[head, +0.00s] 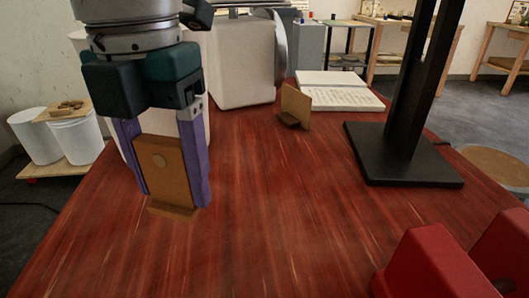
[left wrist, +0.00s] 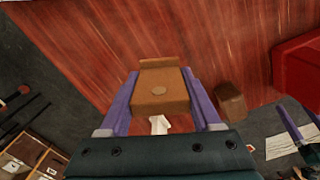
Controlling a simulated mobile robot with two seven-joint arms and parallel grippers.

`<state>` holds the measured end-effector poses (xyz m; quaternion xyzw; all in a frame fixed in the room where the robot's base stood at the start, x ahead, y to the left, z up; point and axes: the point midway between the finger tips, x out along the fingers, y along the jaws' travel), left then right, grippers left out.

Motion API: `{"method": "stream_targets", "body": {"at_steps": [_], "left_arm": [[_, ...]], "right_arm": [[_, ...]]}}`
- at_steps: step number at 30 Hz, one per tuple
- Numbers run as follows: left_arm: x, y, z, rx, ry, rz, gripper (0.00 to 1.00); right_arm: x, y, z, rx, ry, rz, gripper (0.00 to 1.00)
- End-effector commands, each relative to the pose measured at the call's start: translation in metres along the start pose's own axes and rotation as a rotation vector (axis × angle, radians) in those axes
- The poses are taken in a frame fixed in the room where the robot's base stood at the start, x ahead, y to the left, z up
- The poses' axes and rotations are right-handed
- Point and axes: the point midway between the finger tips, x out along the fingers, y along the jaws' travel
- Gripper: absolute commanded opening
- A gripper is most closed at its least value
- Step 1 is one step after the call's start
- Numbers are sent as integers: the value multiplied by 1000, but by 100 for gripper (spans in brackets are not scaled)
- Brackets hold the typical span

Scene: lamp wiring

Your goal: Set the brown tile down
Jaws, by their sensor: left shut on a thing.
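My left gripper (head: 160,155) has purple fingers and is shut on the brown tile (head: 162,172), gripping it by its two side edges. In the left wrist view the tile (left wrist: 160,92) sits between both fingers (left wrist: 160,105). My right gripper does not show in the head view.
A small brown bracket (head: 296,103) stands farther back, before an open white book (head: 340,98). A black stand (head: 415,175) is at the right. Red blocks (head: 430,268) fill the near right corner. A white rounded appliance (head: 240,65) is behind. The middle of the table is clear.

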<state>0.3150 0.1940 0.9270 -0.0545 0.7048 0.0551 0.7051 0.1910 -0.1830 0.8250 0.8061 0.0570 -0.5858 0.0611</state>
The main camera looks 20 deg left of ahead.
Motion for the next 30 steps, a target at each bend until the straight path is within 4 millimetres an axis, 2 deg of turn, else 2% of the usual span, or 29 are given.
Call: {"method": "stream_targets", "body": {"at_steps": [1, 8, 15, 26, 27, 30], "left_arm": [[10, 0, 0, -1, 2, 1, 6], [27, 0, 0, 0, 1, 0, 6], [62, 0, 0, 0, 1, 0, 6], [65, 0, 0, 0, 0, 0, 6], [65, 0, 0, 0, -1, 0, 68], [65, 0, 0, 0, -1, 0, 79]], "right_arm": [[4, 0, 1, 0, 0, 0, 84], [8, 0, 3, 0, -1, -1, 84], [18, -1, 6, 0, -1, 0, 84], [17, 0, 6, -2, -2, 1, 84], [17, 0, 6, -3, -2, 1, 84], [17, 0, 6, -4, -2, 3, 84]]}}
